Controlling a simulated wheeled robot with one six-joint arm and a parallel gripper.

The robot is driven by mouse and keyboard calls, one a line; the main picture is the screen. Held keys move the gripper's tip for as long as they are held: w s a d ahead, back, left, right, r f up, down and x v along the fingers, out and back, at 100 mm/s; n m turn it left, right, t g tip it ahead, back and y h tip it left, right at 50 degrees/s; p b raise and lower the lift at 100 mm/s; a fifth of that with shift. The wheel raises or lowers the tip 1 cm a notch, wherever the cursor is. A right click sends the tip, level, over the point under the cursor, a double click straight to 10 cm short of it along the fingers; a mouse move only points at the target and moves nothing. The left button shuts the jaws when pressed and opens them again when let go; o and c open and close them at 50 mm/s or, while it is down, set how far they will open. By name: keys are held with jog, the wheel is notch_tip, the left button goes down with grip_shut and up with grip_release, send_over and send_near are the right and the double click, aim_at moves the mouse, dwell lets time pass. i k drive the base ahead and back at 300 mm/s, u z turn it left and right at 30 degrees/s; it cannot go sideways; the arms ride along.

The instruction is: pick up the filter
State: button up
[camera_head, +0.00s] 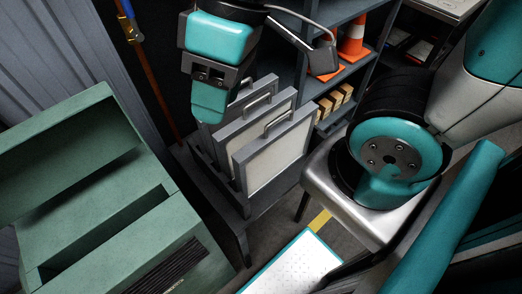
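Three flat filters stand upright side by side in a dark rack (240,222). Each has a grey frame, and the front two show pale faces and bar handles on top. The front filter (275,158) shows most fully; the middle filter (226,125) and the rear filter (206,137) are partly covered. My gripper (209,105) points down just left of the handles, in front of the rear filter's upper part in the picture. Its teal finger hides what is behind it. I cannot tell whether it touches a filter, or whether its fingers are apart.
A green housing with a long slot (110,235) fills the lower left. A dark shelf (350,72) with orange cones (353,42) and small wooden blocks (335,101) stands behind right. A white perforated panel (295,265) lies at the bottom. An orange pole (155,80) stands behind.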

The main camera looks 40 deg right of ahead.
aim_at(257, 164)
jog(key=z, duration=0.1)
jog(key=k, duration=0.55)
jog(key=z, duration=0.8)
jog(key=k, duration=0.55)
jog(key=u, duration=0.85)
jog(key=i, duration=0.45)
